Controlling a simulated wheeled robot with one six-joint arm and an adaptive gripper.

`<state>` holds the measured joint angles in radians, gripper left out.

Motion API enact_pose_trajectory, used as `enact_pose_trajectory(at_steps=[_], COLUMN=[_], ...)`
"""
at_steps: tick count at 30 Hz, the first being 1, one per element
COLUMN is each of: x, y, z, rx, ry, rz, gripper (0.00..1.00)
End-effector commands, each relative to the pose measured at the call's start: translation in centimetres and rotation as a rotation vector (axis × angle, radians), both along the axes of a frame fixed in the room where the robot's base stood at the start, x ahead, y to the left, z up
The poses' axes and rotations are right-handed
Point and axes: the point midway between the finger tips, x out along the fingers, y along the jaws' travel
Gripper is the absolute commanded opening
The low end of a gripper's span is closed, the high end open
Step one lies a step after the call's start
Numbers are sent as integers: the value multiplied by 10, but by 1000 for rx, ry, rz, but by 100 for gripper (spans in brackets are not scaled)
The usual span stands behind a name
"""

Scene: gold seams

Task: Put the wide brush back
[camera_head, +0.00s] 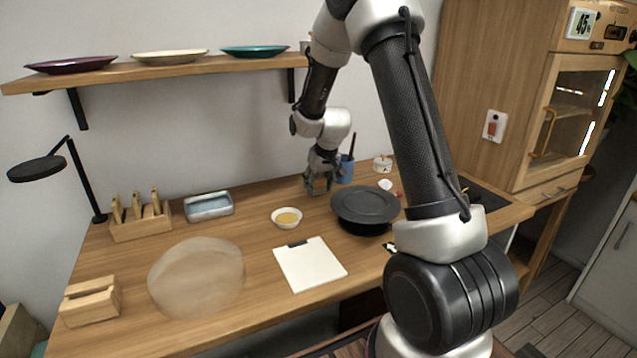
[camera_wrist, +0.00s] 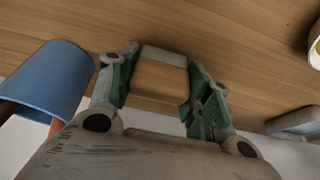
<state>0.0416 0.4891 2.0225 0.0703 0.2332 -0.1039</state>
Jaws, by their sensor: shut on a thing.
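My gripper (camera_head: 319,185) is at the back of the table, just left of the blue cup (camera_head: 345,172). In the wrist view my gripper (camera_wrist: 160,80) has its fingers on both sides of a broad wooden piece with a pale band, which I take to be the wide brush (camera_wrist: 160,78). The brush cannot be made out in the head view. The blue cup also shows in the wrist view (camera_wrist: 50,80), beside the fingers and apart from them, with brown and orange handles in it.
A dark turntable (camera_head: 365,207) stands front right of my gripper. A bowl of yellow stuff (camera_head: 287,217), a white clipboard (camera_head: 309,268), a glassy tray (camera_head: 208,206), a slotted wooden rack (camera_head: 140,224) and a translucent disc (camera_head: 197,278) lie leftward. A shelf (camera_head: 160,70) hangs above.

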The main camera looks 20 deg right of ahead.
Motion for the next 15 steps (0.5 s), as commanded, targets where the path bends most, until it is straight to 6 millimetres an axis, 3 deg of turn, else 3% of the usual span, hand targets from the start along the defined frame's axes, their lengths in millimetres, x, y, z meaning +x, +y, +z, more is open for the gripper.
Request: enact_pose_trajectory(at_steps=[8,9,12,15], x=[0,0,0,0], y=[0,0,0,0], z=[-3,-3,-2,-2], rx=[0,0,0,0], ry=[0,0,0,0], rz=[0,0,0,0], gripper=[30,54,70,70])
